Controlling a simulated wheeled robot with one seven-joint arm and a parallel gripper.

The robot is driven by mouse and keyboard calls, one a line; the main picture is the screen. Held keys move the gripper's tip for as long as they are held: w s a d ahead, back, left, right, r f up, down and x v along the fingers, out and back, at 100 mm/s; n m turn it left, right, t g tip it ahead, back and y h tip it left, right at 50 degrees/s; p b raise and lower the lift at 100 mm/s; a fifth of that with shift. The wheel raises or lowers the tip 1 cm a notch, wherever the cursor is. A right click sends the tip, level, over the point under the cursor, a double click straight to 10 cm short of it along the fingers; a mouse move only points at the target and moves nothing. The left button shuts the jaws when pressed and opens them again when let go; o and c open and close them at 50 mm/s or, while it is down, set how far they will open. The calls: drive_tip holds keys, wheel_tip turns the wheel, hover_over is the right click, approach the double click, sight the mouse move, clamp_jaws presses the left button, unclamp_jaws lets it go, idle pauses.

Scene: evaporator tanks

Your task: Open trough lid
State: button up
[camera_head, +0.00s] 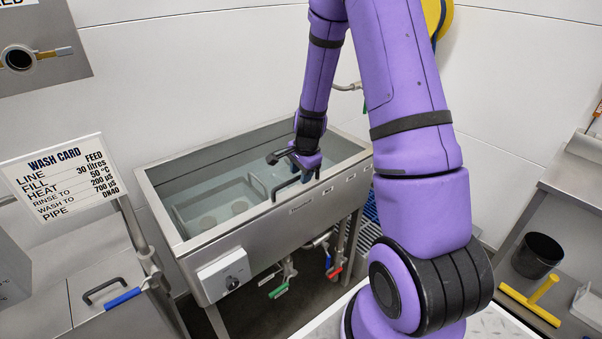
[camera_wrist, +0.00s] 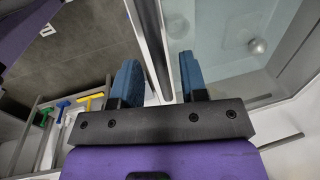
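The steel trough (camera_head: 260,236) stands in the middle of the head view, with pale blue-grey water or a clear surface inside. I cannot make out a separate lid on it. A dark bar handle (camera_head: 285,188) shows at its front rim, just left of my gripper (camera_head: 304,174). In the wrist view my gripper (camera_wrist: 160,82) is open, its two blue fingers apart. A steel edge or bar (camera_wrist: 150,35) runs between them; I cannot tell whether they touch it. The fingertips are partly hidden in the head view.
At left, a steel box top with a dark handle (camera_head: 103,291) and a wash card sign (camera_head: 66,178) stand close to the trough. Coloured valve levers (camera_head: 279,290) hang beneath it. A right-hand bench holds a black pot (camera_head: 537,256) and a yellow squeegee (camera_head: 531,301).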

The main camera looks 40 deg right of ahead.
drive_tip(key=shift+f, duration=0.2)
clamp_jaws()
drive_tip(key=shift+w+r, duration=0.1)
